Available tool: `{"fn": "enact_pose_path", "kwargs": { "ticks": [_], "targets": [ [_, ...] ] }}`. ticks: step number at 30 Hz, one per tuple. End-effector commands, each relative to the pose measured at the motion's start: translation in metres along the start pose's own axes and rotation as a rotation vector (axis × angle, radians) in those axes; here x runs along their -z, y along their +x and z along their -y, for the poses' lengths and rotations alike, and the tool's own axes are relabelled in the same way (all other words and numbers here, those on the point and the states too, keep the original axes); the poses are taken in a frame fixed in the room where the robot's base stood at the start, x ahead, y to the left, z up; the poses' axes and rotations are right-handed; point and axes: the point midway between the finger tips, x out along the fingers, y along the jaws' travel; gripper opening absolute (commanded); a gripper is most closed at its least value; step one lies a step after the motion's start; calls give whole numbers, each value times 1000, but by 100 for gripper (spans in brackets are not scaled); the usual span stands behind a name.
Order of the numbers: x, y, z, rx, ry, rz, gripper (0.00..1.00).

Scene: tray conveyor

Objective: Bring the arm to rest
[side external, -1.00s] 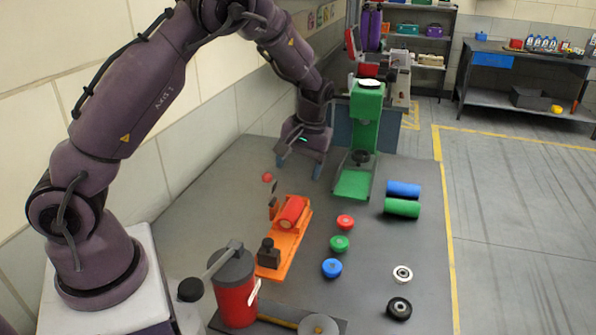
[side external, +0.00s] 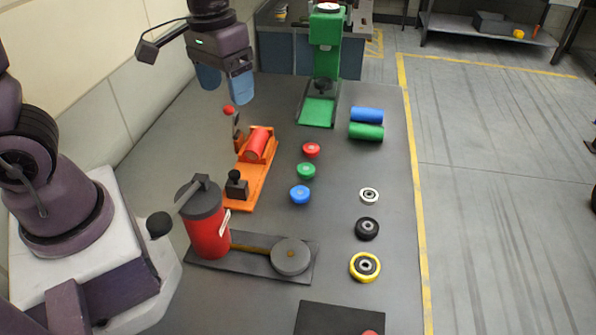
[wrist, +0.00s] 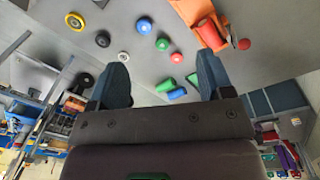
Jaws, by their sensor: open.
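My gripper (side external: 224,84) hangs in the air over the back left of the grey table (side external: 160,150), fingers apart and nothing between them. Its two blue fingers also show in the wrist view (wrist: 161,78). An orange fixture (side external: 258,182) with a red cylinder (side external: 257,143) on it lies in front of the gripper in the side view. A red ball-topped lever (side external: 229,110) stands just below the fingers in the picture. I cannot tell the exact height of the gripper over the table. My upper arm is out of the side view.
A green press (side external: 325,60) stands at the back. Blue (side external: 367,115) and green (side external: 366,131) cylinders lie beside it. Small red, green and blue caps and several wheels (side external: 365,267) occupy the middle and right. A red canister press (side external: 209,232) stands in front. The table's left part is clear.

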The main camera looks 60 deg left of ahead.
Motion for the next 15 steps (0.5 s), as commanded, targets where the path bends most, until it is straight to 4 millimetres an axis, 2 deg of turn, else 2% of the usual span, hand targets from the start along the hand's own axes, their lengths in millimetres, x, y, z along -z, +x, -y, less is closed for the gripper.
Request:
{"fn": "enact_pose_path", "kwargs": {
  "ticks": [1,3,9,15],
  "targets": [
    [-13,-14,-5,-16,44,-45,73],
    [-30,-28,-9,-24,103,-102,73],
    [-71,-58,-16,-13,222,-276,73],
    [-88,-79,-17,0,252,-412,73]
  ]
}}
